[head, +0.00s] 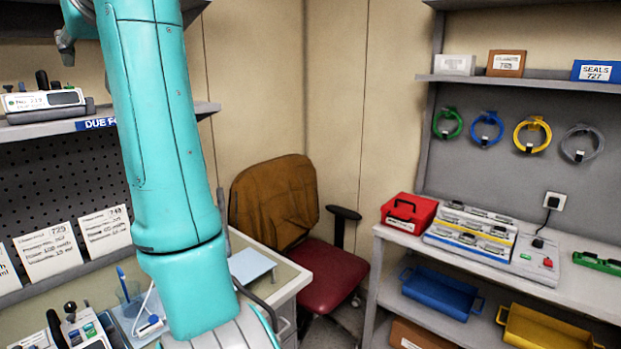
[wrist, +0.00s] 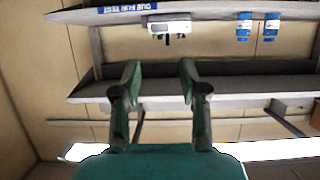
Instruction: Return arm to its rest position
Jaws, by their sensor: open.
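My teal arm (head: 165,130) stands upright through the left part of the head view, from the lower edge to beyond the top edge. My gripper (wrist: 160,82) shows in the wrist view with its two dark green fingers spread apart and nothing between them. Beyond the fingers is a grey shelf (wrist: 235,88), apart from them as far as I can tell. The wrist picture looks turned upside down.
At left, a shelf labelled "DUE FO…" (head: 97,124) holds a device (head: 42,100), close to my arm. A chair with a brown jacket (head: 275,200) stands behind the desk. At right, a bench (head: 400,236) holds a red case (head: 409,212) and a charging station (head: 470,232).

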